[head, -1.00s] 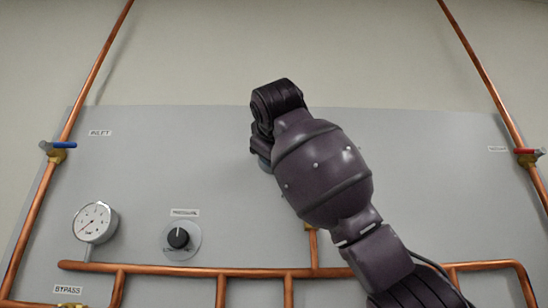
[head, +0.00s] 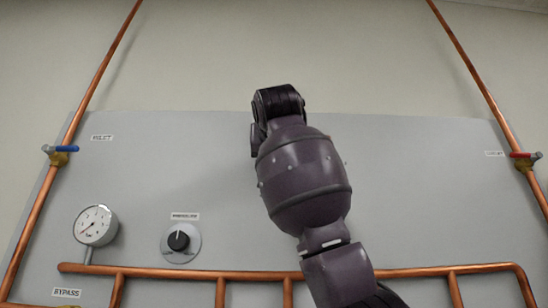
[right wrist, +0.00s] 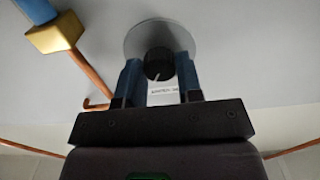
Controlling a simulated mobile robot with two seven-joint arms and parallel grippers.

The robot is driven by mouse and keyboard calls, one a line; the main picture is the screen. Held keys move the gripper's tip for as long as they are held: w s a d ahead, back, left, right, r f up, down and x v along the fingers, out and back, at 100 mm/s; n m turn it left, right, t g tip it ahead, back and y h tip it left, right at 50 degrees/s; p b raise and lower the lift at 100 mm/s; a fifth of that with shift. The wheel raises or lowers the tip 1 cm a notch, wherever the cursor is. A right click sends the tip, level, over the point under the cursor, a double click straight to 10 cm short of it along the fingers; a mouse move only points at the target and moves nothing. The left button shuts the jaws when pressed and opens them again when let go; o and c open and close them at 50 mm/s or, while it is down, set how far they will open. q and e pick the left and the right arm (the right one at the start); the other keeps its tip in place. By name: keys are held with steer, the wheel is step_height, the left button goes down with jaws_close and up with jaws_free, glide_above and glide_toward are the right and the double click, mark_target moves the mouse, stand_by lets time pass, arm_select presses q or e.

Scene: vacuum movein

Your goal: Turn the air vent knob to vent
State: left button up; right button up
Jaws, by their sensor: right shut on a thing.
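A black knob (right wrist: 157,64) sits on a round grey plate (right wrist: 157,32) on the panel, in the right wrist view. A white pointer mark shows on its face, towards the lower part in that view. A small label lies just below the plate; its text is too small to read surely. My right gripper (right wrist: 159,70) is shut on the knob, one blue finger on each side. In the head view my right arm hides this knob and the gripper's fingers. My left gripper is in neither view.
A pressure knob (head: 180,240) and a gauge (head: 96,225) are at the panel's lower left. A blue-handled inlet valve (head: 66,149) is at the left and a red-handled valve (head: 525,156) at the right. Copper pipes (head: 200,275) cross below. The panel (head: 430,190) right of my arm is bare.

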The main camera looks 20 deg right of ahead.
steer(key=shift+m, duration=1.2)
steer(key=o, duration=0.9)
steer(key=b+v, duration=0.2)
steer(key=v, duration=0.9)
steer(key=shift+r, duration=0.1)
steer(key=shift+w, duration=0.1)
